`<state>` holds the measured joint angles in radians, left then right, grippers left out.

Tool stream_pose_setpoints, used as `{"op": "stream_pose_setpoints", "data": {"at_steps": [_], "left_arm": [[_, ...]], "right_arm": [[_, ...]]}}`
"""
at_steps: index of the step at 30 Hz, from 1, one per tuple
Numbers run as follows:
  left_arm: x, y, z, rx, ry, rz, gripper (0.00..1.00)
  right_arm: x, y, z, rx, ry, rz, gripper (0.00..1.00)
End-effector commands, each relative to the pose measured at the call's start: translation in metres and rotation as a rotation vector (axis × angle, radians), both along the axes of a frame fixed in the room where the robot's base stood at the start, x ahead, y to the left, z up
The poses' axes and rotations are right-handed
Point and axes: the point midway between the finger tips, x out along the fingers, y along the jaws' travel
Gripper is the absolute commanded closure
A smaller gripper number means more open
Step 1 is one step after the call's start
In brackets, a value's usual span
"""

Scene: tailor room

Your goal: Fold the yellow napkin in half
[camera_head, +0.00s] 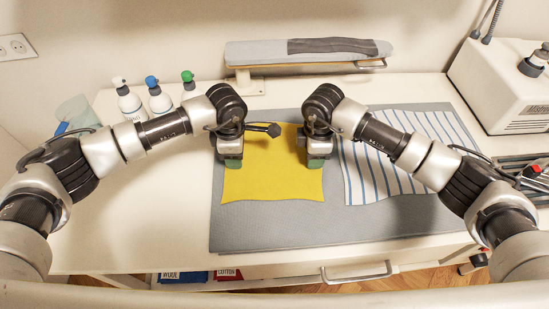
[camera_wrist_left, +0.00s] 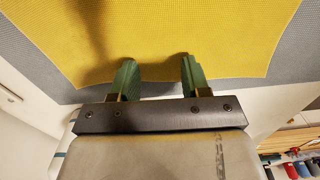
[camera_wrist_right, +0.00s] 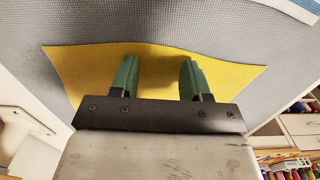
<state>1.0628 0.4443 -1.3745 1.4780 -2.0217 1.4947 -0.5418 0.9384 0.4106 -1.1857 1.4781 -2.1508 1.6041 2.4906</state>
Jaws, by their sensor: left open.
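The yellow napkin (camera_head: 270,180) lies flat and unfolded on the grey mat (camera_head: 290,235). My left gripper (camera_head: 232,163) is over the napkin's left side, pointing down. In the left wrist view its green fingers (camera_wrist_left: 159,68) are apart with nothing between them, above the napkin (camera_wrist_left: 200,35) near one edge. My right gripper (camera_head: 318,163) is over the napkin's right edge. In the right wrist view its fingers (camera_wrist_right: 159,68) are apart, with only flat yellow cloth (camera_wrist_right: 225,78) beneath them. I cannot tell whether any fingertips touch the cloth.
A blue-and-white striped cloth (camera_head: 375,180) lies right of the napkin on the mat. A sleeve board (camera_head: 260,53) stands behind. A white machine (camera_head: 500,95) is at the right. The table's left front is clear.

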Motion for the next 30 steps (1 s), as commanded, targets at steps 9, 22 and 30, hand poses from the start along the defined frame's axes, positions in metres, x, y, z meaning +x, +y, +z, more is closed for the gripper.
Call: {"op": "stream_pose_setpoints", "data": {"at_steps": [9, 22, 30], "left_arm": [[-0.0004, 0.0001, -0.0005, 0.001, 0.001, 0.0, 0.79], [-0.0005, 0.0003, -0.0006, 0.001, 0.002, 0.0, 1.0], [-0.0004, 0.0005, -0.0001, 0.002, 0.002, 0.001, 1.0]], "right_arm": [[-0.0003, 0.0, -0.0004, 0.0, 0.001, 0.0, 0.79], [-0.0003, -0.0002, -0.0004, -0.001, 0.001, 0.0, 1.0], [-0.0002, -0.0004, 0.0001, -0.001, 0.001, 0.0, 1.0]]}}
